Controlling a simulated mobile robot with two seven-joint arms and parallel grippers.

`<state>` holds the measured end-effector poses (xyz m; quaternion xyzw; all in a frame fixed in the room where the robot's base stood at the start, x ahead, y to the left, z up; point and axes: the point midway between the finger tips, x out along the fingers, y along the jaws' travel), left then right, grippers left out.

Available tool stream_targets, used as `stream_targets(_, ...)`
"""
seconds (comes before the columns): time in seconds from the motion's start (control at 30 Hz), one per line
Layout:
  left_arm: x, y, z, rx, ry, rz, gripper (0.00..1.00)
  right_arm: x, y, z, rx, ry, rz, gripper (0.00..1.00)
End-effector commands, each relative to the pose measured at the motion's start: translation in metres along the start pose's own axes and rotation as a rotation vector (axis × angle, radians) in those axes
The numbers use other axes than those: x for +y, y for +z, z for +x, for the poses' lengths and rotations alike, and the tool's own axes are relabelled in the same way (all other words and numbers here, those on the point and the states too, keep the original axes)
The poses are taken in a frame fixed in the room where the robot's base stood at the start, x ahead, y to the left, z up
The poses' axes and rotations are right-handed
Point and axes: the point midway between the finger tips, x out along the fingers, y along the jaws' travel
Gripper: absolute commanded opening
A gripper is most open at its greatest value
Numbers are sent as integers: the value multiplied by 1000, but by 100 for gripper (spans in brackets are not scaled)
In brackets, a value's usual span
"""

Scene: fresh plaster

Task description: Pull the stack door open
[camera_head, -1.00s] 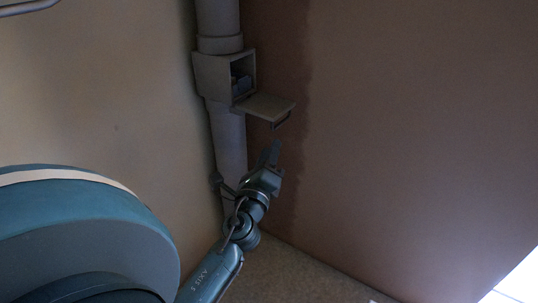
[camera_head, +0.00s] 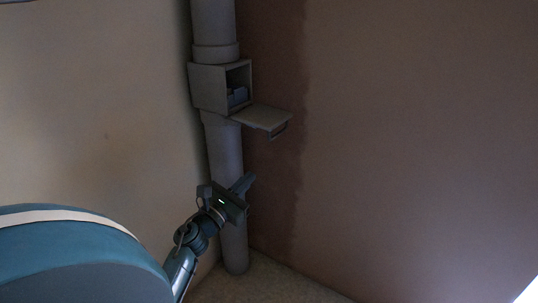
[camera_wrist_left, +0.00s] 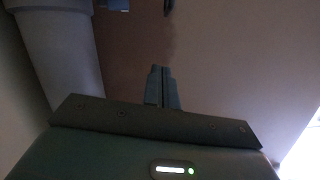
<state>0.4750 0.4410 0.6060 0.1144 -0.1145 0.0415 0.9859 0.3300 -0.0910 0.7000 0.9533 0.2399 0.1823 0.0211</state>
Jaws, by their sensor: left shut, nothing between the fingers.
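The stack door (camera_head: 263,117) is a grey flap on the box (camera_head: 208,87) set in the vertical grey pipe. It hangs open, folded down to about level, with a handle (camera_head: 279,131) at its outer end. Something bluish (camera_head: 237,95) lies inside the box opening. My left gripper (camera_head: 249,180) is below the door, apart from it, in front of the lower pipe. Its fingers are closed together and empty, as the left wrist view also shows (camera_wrist_left: 161,88). My right gripper is not in view.
The grey pipe (camera_head: 222,145) runs down the corner to the speckled floor (camera_head: 270,280). A pale wall (camera_head: 90,100) stands on the left and a brown wall (camera_head: 410,130) on the right. The space in front of the brown wall is clear.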

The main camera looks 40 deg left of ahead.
Motion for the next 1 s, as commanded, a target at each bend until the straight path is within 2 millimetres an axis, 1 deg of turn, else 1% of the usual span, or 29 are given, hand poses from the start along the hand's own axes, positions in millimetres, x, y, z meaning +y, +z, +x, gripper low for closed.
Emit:
stream_targets(0.07,1,0,3,-3,-5,15,0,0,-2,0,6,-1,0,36)
stream_targets(0.17,1,1,14,-5,-5,17,0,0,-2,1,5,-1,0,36)
stream_targets(0.27,1,1,32,-6,-5,17,0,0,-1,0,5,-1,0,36)
stream_targets(0.4,1,1,63,-6,-4,15,0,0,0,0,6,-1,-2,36)
stream_targets(0.6,1,1,104,-4,-3,15,0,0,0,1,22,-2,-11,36)
stream_targets(0.63,2,12,104,-3,-4,19,0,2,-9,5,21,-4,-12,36)
stream_targets(0.7,2,23,106,-2,-5,19,0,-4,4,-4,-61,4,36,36)
stream_targets(0.83,1,35,108,-1,-4,16,0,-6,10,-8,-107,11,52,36)
stream_targets(1.0,0,39,109,-1,-3,15,0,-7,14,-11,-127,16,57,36)
